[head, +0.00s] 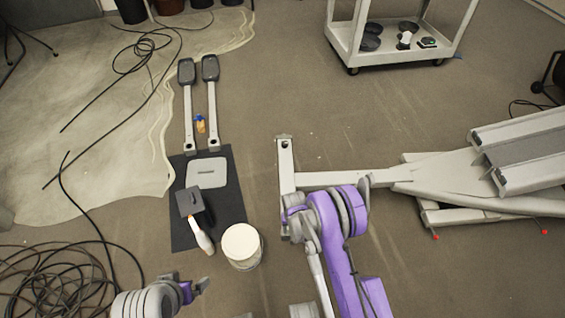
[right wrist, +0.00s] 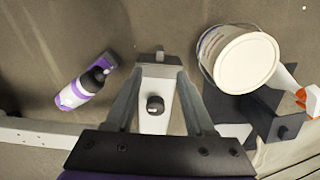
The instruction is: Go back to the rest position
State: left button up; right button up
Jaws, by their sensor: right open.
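My right arm reaches over the grey elliptical frame (head: 345,180) in the head view. In the right wrist view my right gripper (right wrist: 160,78) is open, its fingers apart on either side of a pale bar end (right wrist: 157,112) with a dark bolt. I cannot tell whether the fingers touch the bar. In the head view the right fingertips are hidden behind the purple wrist near the near end of the frame's crossbar. My left gripper (head: 200,286) is low at the left, above the floor near the dark mat (head: 230,190); its jaw opening is too small to judge.
A white bucket (head: 242,245) stands between my arms and shows in the wrist view (right wrist: 245,62). Two pedal arms (head: 212,105), cables (head: 50,285) and a cart (head: 395,55) lie around. Floor beyond the crossbar is open.

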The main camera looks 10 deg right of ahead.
jog(key=s+d+r+t, duration=0.1)
jog(key=s+r, duration=0.2)
jog(key=r, duration=1.1)
jog(key=s+d+r+t, duration=0.1)
jog(key=s+d+r, duration=0.1)
jog(key=r, duration=1.1)
jog(key=s+d+r+n+t, duration=0.1)
jog(key=s+r, duration=0.4)
jog(key=s, duration=0.4)
jog(key=s+d+r+n+t, duration=0.15)
jog(key=s+r, duration=0.25)
jog(key=s, duration=0.6)
pick_arm(q)
notch_tip(320, 180, up, 20)
jog(key=w+p, duration=0.1)
jog(key=p, duration=1.6)
jog(key=shift+w+t+p, duration=0.3)
jog(key=shift+w+t, duration=0.1)
pick_arm(e)
notch_tip(320, 180, up, 20)
jog(key=w, duration=0.2)
jog(key=shift+a+r+m+t, duration=0.15)
jog(key=shift+a+m+t, duration=0.3)
pick_arm(q)
jog(key=shift+s, duration=0.1)
